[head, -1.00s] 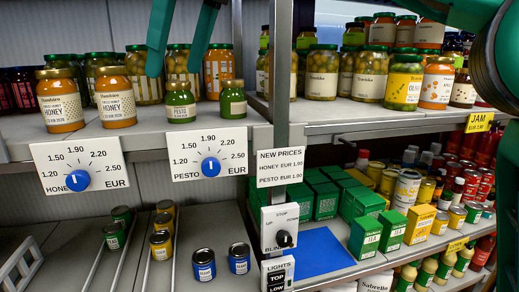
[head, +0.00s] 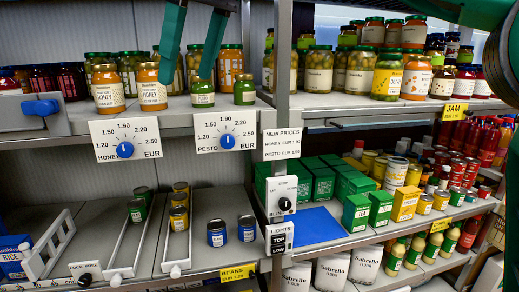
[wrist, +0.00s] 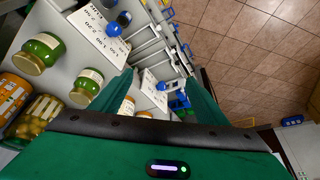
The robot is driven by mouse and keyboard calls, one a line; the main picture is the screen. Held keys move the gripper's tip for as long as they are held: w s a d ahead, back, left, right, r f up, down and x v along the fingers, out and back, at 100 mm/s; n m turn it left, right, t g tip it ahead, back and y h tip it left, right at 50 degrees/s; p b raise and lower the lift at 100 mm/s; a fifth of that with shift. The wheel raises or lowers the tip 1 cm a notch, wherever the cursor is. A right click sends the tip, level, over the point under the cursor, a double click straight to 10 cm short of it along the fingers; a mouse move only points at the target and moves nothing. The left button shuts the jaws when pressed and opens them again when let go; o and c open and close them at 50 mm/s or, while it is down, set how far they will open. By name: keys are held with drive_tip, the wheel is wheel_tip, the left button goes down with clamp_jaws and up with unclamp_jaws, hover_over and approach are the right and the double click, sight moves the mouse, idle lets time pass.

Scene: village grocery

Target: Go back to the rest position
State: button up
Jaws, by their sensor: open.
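My gripper (head: 190,50) shows at the top of the head view as two green fingers, apart and empty, in front of the upper left shelf. The fingers hang before the honey jars (head: 108,88) and the pesto jars (head: 203,95). In the wrist view my gripper (wrist: 165,85) points along the shelf front, with nothing between its fingers. Part of my arm crosses the top right of the head view.
Below the jars are the honey price dial (head: 125,150) and pesto price dial (head: 227,141). Lower down are sliding racks with tins, a blue mat (head: 308,226) and green boxes (head: 356,212). In the wrist view, tiled floor (wrist: 250,45) is open beside the shelf.

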drive_tip(key=w+d+f+m+h, duration=0.1)
drive_tip(key=w+d+f+m, duration=0.2)
drive_tip(key=d+f, duration=0.35)
drive_tip(key=w+d+f+m+h, duration=0.2)
drive_tip(key=w+d+f, duration=0.15)
drive_tip(key=d, duration=0.55)
drive_tip(key=s+d+f+m+h, duration=0.1)
drive_tip(key=s+d+f+m, duration=0.15)
drive_tip(key=d+f, duration=0.45)
drive_tip(key=s+d+f+m, duration=0.1)
drive_tip(key=d+f+m, duration=0.25)
drive_tip(key=d, duration=0.85)
drive_tip(key=s+d+f+m, duration=0.4)
drive_tip(key=s+d+f, duration=0.3)
drive_tip(key=d+f, duration=0.3)
drive_tip(key=s+d+f+m+g, duration=0.1)
drive_tip(key=s+d+f, duration=0.3)
drive_tip(key=s, duration=0.4)
drive_tip(key=s+d+f+m, duration=0.3)
drive_tip(key=s+d+f, duration=0.1)
drive_tip(key=s+f, duration=0.2)
drive_tip(key=shift+s+d+f+g, duration=0.15)
drive_tip(key=shift+s+f+g, duration=0.2)
drive_tip(key=shift+s, duration=0.5)
drive_tip(key=shift+r, duration=0.1)
drive_tip(key=shift+w+f, duration=0.25)
drive_tip(key=shift+w, duration=0.35)
